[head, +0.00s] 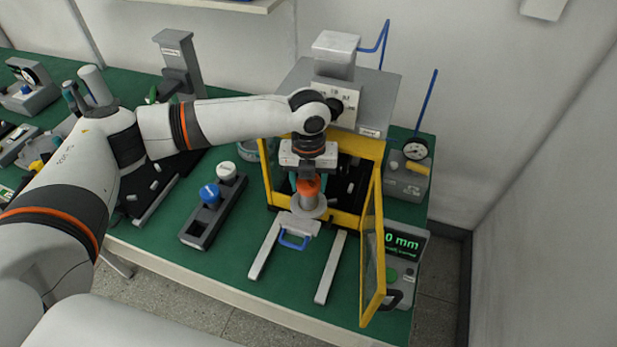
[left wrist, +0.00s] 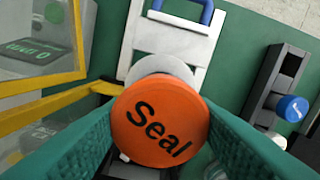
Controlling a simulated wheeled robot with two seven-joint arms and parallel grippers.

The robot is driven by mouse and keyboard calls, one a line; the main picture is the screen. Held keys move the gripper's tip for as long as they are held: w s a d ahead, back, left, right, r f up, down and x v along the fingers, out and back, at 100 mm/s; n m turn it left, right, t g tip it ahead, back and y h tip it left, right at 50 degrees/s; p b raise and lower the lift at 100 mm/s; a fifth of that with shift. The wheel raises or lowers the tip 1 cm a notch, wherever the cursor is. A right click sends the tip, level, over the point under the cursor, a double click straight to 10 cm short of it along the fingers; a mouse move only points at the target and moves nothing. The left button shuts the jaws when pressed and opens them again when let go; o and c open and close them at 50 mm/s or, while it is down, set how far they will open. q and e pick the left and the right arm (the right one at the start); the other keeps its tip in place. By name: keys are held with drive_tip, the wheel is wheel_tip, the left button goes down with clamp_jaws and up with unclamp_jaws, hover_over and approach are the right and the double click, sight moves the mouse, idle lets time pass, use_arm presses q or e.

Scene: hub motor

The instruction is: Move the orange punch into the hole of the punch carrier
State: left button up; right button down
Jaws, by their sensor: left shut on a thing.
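The orange punch (head: 309,186) is upright between the fingers of my left gripper (head: 308,178), which is shut on it. In the left wrist view its round top (left wrist: 160,120) reads "Seal" and sits between my teal fingers. The punch carrier (head: 299,224) is a light grey slide with a blue handle, in front of the yellow-framed press; it also shows in the left wrist view (left wrist: 172,42). A pale round part shows directly under the orange top. The carrier's hole is hidden, so I cannot tell whether the punch is in it. My right gripper is out of view.
A dark rack (head: 215,215) with a blue-topped punch (head: 210,194) and a white-topped one (head: 226,171) stands left of the carrier. The yellow-framed door (head: 372,255) stands open at right, beside a display (head: 403,243). Two pale rails (head: 265,249) extend forward over green table.

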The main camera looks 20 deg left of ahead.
use_arm(q)
drive_tip(key=shift+f, duration=0.3)
drive_tip(key=shift+f, duration=0.1)
drive_tip(key=shift+f+b, duration=0.3)
drive_tip(key=shift+f, duration=0.85)
drive_tip(key=shift+f, duration=0.1)
